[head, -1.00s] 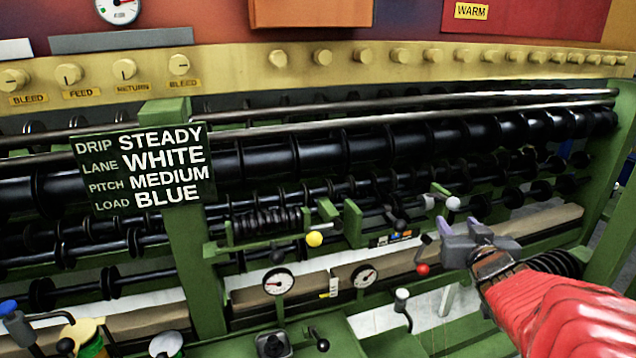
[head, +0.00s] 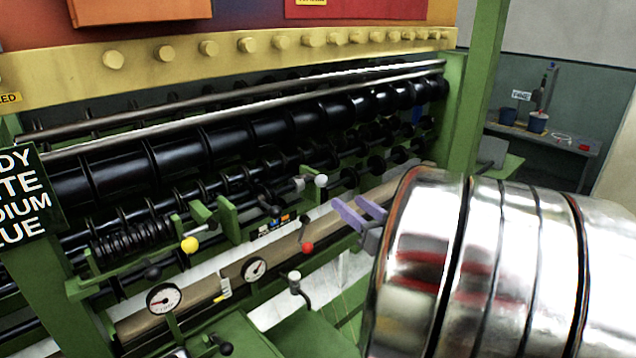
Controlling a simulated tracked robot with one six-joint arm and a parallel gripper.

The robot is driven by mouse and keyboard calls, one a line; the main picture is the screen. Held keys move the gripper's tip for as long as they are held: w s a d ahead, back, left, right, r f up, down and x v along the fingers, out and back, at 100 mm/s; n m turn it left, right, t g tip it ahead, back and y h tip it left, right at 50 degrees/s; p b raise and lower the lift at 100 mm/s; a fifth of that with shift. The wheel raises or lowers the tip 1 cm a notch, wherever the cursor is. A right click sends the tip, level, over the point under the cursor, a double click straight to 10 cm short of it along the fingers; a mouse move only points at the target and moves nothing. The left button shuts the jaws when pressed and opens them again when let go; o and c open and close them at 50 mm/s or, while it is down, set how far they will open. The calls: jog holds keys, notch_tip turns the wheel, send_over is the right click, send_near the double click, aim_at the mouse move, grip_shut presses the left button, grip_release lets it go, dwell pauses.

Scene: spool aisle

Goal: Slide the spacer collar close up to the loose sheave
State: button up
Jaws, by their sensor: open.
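My gripper (head: 349,201) has two purple fingers, apart and with nothing between them. It is in front of the machine's lower shafts, right of the red-knobbed lever. Dark shafts carrying several black discs (head: 350,178) run across the machine behind it. I cannot tell which disc is the loose sheave, nor pick out the spacer collar. No contact between the gripper and a shaft or disc shows. The lower right of the view is blocked by a large shiny banded form, which hides part of the wrist and the machine there.
Levers with a yellow knob (head: 190,244), a red knob (head: 307,248) and a white knob (head: 321,181) stick out near the shafts. Two dials (head: 164,298) sit below. A green post (head: 478,90) stands at the machine's right end. A bench (head: 555,142) with pots is beyond.

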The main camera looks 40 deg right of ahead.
aim_at(325, 184)
jog(key=w, duration=0.4)
jog(key=w+d, duration=0.1)
jog(key=w, duration=0.4)
jog(key=w+d, duration=0.1)
jog(key=w, duration=0.3)
jog(key=shift+w+d, duration=0.15)
jog(key=shift+w, duration=0.15)
jog(key=shift+c, duration=0.2)
grip_shut()
